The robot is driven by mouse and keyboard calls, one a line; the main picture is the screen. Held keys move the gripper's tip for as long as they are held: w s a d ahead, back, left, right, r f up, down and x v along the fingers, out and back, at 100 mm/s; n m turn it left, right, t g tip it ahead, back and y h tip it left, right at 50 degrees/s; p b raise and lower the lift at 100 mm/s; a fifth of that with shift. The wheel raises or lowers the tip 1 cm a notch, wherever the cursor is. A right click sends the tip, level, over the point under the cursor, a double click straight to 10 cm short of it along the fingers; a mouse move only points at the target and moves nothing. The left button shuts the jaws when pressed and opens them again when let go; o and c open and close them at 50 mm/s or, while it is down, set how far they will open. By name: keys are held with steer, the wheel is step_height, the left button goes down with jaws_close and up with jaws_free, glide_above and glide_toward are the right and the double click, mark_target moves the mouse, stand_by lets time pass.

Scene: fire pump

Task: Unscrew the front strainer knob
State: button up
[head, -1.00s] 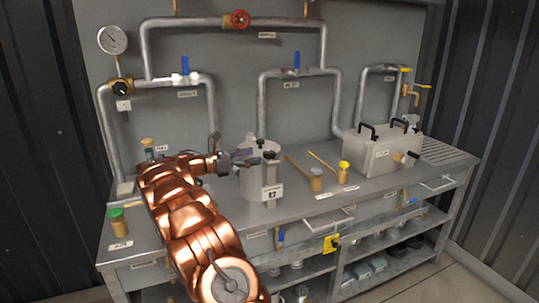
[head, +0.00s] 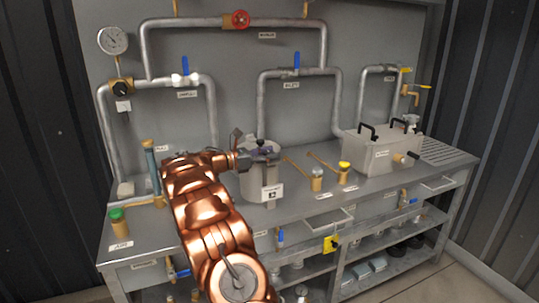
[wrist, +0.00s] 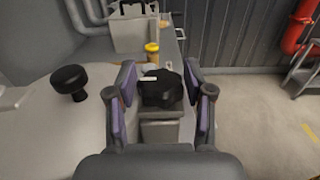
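The strainer (head: 258,186) is a grey upright pot with a label, standing on the bench in the head view. In the wrist view a black knob (wrist: 162,88) sits between the two purple-padded fingers of my gripper (wrist: 161,100). The fingers stand apart on either side of this knob, and I see a narrow gap on its left; the right pad is very close to it. A second black knob (wrist: 70,80) stands on the strainer lid (wrist: 40,120), left of my gripper. In the head view my gripper (head: 258,150) is over the strainer top and partly hides the knobs.
Brass fittings, one with a yellow cap (head: 344,168), stand right of the strainer. A grey box with black handles (head: 380,152) is farther right. A green-capped fitting (head: 118,221) is at the bench's left front. Pipes and valves line the back panel.

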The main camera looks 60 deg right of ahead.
steer(key=c, duration=0.7)
